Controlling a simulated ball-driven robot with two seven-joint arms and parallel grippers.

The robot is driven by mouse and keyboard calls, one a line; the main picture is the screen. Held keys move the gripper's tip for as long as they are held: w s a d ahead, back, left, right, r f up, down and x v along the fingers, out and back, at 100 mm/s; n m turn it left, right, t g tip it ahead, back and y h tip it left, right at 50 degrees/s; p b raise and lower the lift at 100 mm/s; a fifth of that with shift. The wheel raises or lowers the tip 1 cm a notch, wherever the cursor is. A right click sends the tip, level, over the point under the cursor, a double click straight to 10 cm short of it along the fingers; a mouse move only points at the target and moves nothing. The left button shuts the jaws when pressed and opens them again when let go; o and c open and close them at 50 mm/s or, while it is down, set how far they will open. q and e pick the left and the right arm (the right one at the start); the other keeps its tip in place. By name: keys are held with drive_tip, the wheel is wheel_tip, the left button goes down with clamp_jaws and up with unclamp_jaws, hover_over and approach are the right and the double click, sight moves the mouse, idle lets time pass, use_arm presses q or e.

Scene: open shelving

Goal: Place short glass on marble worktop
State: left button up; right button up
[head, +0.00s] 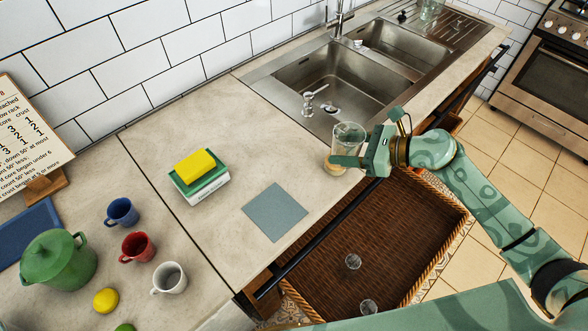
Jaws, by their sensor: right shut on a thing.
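My right gripper (350,161) is shut on the short glass (348,137), a clear tumbler held roughly upright. The glass is at the front edge of the marble worktop (245,122), just below the sink; I cannot tell whether its base touches the surface. The worktop is a pale stone counter that runs from the lower left to the sink. My left gripper is not in view.
Mugs and a green pot (58,262) stand at left. A wicker basket (400,215) below holds glasses (353,261). The sink (335,80) is behind.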

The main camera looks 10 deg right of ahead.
drive_tip(key=w+a+f, duration=0.1)
drive_tip(key=a+f, duration=0.2)
drive_tip(key=a, duration=0.3)
hover_over(300, 185)
drive_tip(key=f, duration=0.3)
drive_tip(key=f+b, duration=0.1)
drive_tip(key=shift+d+f, duration=0.15)
drive_tip(key=shift+d, duration=0.25)
drive_tip(key=shift+w+a+f+b, duration=0.1)
drive_tip(key=shift+a+f+b, duration=0.15)
drive_tip(key=shift+f, duration=0.75)
drive_tip(key=shift+a+f+b, duration=0.1)
drive_tip(key=shift+f+b, duration=0.15)
drive_tip(key=shift+f, duration=0.7)
drive_tip(key=shift+f, duration=0.15)
drive_tip(key=o, duration=1.1)
